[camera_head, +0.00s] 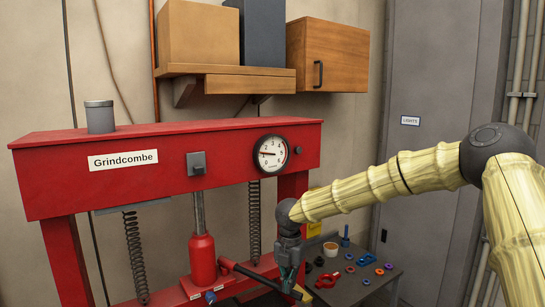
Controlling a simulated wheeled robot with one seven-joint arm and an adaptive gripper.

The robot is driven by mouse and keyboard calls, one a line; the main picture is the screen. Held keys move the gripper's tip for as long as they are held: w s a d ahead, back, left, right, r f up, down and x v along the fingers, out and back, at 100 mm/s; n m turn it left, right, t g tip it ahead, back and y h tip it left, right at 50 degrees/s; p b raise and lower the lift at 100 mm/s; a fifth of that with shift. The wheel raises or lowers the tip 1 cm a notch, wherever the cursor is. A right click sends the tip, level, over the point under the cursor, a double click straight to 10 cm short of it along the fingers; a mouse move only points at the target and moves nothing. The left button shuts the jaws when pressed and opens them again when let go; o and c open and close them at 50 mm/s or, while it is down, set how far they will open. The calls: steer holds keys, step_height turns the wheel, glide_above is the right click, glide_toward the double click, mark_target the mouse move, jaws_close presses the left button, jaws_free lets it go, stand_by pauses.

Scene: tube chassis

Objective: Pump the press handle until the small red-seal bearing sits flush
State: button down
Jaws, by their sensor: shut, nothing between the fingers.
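The red press frame (60,180), labelled Grindcombe, fills the left and middle of the head view. A red bottle jack (202,260) stands upright below its crossbeam. The dark press handle (258,278) runs from a red end beside the jack to the lower right. My gripper (287,284) points down at the handle's right part, shut with nothing held; whether it touches the handle I cannot tell. A round gauge (271,154) on the beam has its needle pointing left. I cannot make out the red-seal bearing at the press.
A grey side table (385,293) at the lower right holds a cup (330,249), red parts and several small coloured rings. Coil springs (134,255) hang beside the jack. A wooden shelf (225,70) and cabinet are above. A grey door (435,170) stands behind my arm.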

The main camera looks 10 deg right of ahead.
step_height(320, 180, up, 3)
steer(key=shift+f+p, duration=0.2)
steer(key=shift+p, duration=0.4)
step_height(320, 180, up, 7)
steer(key=shift+r, duration=0.2)
steer(key=shift+f, duration=0.1)
steer(key=shift+f+b, duration=2.3)
steer(key=shift+f, duration=4.15)
step_height(320, 180, up, 5)
steer(key=p, duration=0.3)
steer(key=shift+r+p, duration=0.15)
steer(key=shift+p, duration=0.2)
step_height(320, 180, up, 3)
steer(key=shift+f+p, duration=0.1)
steer(key=shift+p, duration=0.4)
steer(key=shift+r, duration=2.35)
